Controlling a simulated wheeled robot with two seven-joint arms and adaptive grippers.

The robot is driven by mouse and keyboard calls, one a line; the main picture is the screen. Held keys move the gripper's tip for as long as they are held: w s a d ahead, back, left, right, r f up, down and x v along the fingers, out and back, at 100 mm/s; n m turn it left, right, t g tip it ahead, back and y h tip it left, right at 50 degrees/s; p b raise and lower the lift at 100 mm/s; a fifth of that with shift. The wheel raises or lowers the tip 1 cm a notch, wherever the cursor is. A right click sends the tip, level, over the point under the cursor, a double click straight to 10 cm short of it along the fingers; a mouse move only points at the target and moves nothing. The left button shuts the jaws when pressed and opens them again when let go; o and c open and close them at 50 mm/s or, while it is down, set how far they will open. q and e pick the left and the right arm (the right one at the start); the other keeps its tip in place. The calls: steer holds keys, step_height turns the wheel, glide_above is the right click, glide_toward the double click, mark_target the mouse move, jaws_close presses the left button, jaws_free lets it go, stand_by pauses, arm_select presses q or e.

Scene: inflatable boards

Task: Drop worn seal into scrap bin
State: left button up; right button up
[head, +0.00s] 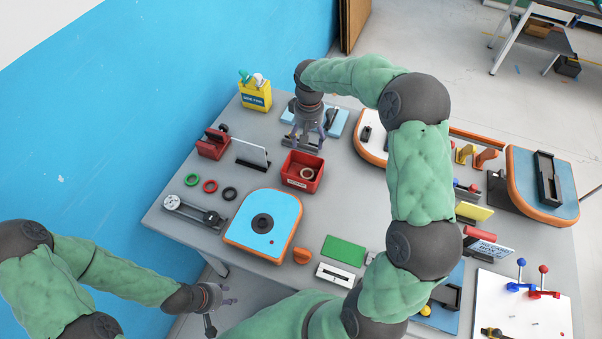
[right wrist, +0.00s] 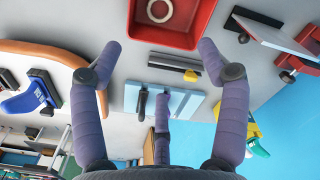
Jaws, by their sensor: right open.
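The worn seal, a pale beige ring (head: 307,174), lies inside the red scrap bin (head: 289,181) on the grey table. In the right wrist view the ring (right wrist: 159,11) rests on the floor of the bin (right wrist: 175,38), near the top edge of the picture. My right gripper (head: 308,142) is open and empty, just behind the bin in the head view. My left gripper (head: 222,306) hangs beyond the table's front-left edge, fingers spread and empty.
Green (head: 191,180), red (head: 210,186) and black (head: 230,193) rings lie left of the bin. A blue-topped housing (head: 270,215) stands in front. A red vise (head: 213,145), a yellow box (head: 255,97) and a light blue plate (right wrist: 180,104) are nearby. My right arm hides part of the table.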

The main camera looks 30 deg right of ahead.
step_height(320, 180, up, 6)
steer(key=shift+r, duration=0.15)
steer(key=shift+r, duration=0.1)
stand_by(0.5)
